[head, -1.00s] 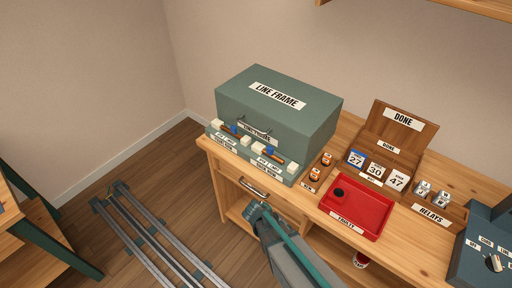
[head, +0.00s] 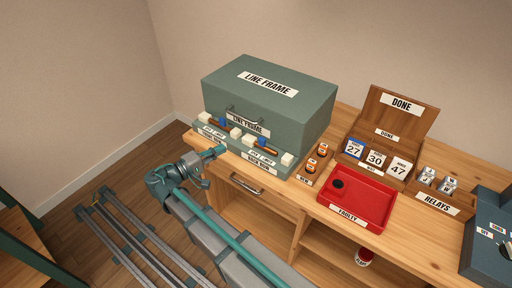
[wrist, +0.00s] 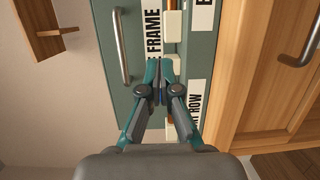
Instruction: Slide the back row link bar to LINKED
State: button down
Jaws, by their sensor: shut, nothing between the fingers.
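The grey-green LINE FRAME box (head: 300,105) stands on the bench, with a low ledge along its front. On the ledge are two link bars with orange rods and blue parts: a left one (head: 222,122) and a right one (head: 268,149). White blocks (head: 236,132) stand at their ends. My gripper (head: 222,150) is shut and empty just in front of the ledge.
A box handle (wrist: 121,45) stands out left of my fingers in the wrist view. A drawer handle (head: 246,184) juts from the bench front. Right of the box are a holder of orange-banded parts (head: 315,163), the red FAULTY tray (head: 378,205) and the RELAYS box (head: 442,205).

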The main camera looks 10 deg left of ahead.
aim_at(261, 143)
jog(key=shift+a+r, duration=0.15)
jog(key=shift+r, duration=0.35)
jog(key=x, duration=0.3)
jog(key=p+x, duration=0.1)
jog(key=x, duration=0.2)
jog(key=p+x, duration=0.1)
jog(key=x, duration=0.2)
jog(key=shift+w+d+r, duration=0.2)
jog(key=shift+d+r, duration=0.05)
jog(key=d, duration=0.1)
jog(key=s+d+p, duration=0.1)
jog(key=d, duration=0.1)
jog(key=shift+s+d+f, duration=0.1)
jog(key=shift+s+d, duration=0.15)
jog(key=shift+d, duration=0.2)
